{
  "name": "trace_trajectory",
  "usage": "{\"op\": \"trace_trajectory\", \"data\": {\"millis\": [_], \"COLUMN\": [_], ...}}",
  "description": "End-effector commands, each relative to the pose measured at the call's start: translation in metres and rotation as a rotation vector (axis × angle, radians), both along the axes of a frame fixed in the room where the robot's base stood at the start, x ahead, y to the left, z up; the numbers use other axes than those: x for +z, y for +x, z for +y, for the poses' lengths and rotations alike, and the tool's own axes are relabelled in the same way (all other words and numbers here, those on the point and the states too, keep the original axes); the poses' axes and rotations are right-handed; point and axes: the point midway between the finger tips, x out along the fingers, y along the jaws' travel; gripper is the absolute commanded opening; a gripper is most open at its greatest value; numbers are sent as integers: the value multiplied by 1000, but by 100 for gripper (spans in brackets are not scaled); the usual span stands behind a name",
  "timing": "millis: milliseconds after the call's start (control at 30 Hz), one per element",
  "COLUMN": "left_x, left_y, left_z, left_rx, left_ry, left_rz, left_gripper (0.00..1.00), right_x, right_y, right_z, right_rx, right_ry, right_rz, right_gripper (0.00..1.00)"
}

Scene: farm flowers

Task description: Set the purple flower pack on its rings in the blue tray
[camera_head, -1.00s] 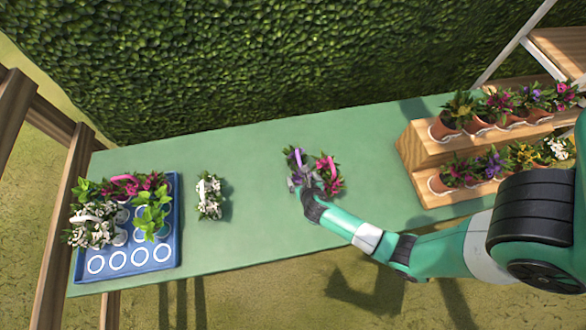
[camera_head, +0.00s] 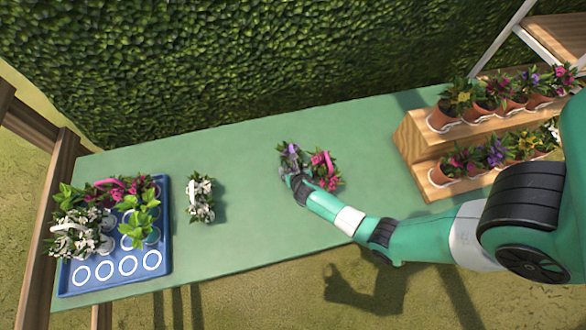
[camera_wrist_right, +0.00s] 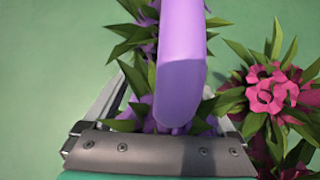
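The purple flower pack (camera_head: 289,157) stands on the green table right of the middle, with pink flowers close beside it. Its purple handle (camera_wrist_right: 181,65) fills the middle of the right wrist view. My right gripper (camera_head: 295,178) is low at the purple pack; in the wrist view its fingers are spread apart on either side of the handle, partly hidden by handle and leaves. The blue tray (camera_head: 165,215) lies at the table's left end, with a bare row of white rings (camera_head: 128,265) along its front. My left gripper is not in view.
Pink flowers (camera_head: 325,170) stand touching or nearly touching the purple pack; they also show in the wrist view (camera_wrist_right: 272,92). A white pack (camera_head: 201,197) stands right of the tray. White, pink and leafy green plants occupy the tray's back. A wooden stepped stand (camera_head: 420,150) holds pots at right.

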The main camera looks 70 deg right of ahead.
Motion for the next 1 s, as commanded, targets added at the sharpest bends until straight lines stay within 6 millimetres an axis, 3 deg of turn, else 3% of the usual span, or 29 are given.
{"op": "trace_trajectory", "data": {"millis": [33, 400, 500, 767, 1000], "left_x": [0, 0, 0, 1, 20], "left_y": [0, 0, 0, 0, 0], "left_z": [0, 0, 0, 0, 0], "left_rx": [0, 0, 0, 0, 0], "left_ry": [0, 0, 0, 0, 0], "left_rz": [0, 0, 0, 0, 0], "left_gripper": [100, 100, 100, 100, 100], "right_x": [0, 0, 0, 2, 31], "right_y": [0, 0, 0, 0, 0], "right_z": [0, 0, 0, 0, 0], "right_rx": [0, 0, 0, 0, 0], "right_ry": [0, 0, 0, -2, -2], "right_rz": [0, 0, 0, -1, -3], "right_gripper": [80, 14, 0, 0, 0]}}
